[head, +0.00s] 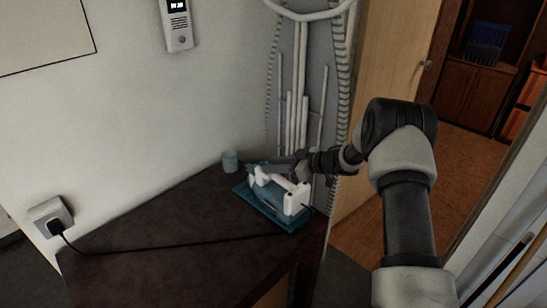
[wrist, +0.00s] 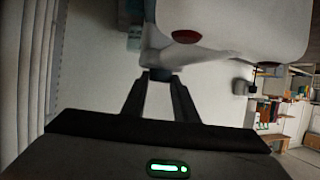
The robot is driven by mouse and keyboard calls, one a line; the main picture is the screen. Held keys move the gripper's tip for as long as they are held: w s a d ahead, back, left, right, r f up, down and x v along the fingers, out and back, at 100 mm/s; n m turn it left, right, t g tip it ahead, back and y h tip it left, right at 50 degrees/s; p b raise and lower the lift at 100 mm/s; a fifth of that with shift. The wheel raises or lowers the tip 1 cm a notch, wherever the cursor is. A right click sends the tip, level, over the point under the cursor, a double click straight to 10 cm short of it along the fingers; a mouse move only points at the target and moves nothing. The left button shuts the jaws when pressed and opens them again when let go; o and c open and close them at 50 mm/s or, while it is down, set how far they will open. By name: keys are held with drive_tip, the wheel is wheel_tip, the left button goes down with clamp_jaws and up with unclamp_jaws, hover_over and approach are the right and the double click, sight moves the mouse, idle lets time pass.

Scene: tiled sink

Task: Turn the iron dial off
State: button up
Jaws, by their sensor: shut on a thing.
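The iron (head: 296,199), white and teal, sits on a teal base (head: 262,207) near the right edge of the dark table. My gripper (head: 280,164) reaches in from the right and is at the iron's far side. In the wrist view the iron's white body (wrist: 235,25) with red patches fills the top. The two fingertips of my gripper (wrist: 160,82) are closed in on a small dark dial (wrist: 160,74) just below the white body. In the head view the dial cannot be made out, and its setting is not readable.
A dark table (head: 170,225) has free room left of the iron. A black cord (head: 175,247) runs across it to a wall socket (head: 50,216). A small teal cup (head: 230,161) stands behind the iron. An ironing board (head: 310,70) leans upright against the wall.

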drive_tip(key=shift+w+n+g+y, duration=0.1)
drive_tip(key=shift+n+g+y, duration=0.2)
drive_tip(key=shift+n+g, duration=0.4)
drive_tip(key=o, duration=1.1)
drive_tip(key=shift+d, duration=0.1)
drive_tip(key=p+v, duration=0.1)
drive_tip(key=v, duration=1.6)
drive_tip(key=shift+d, duration=0.15)
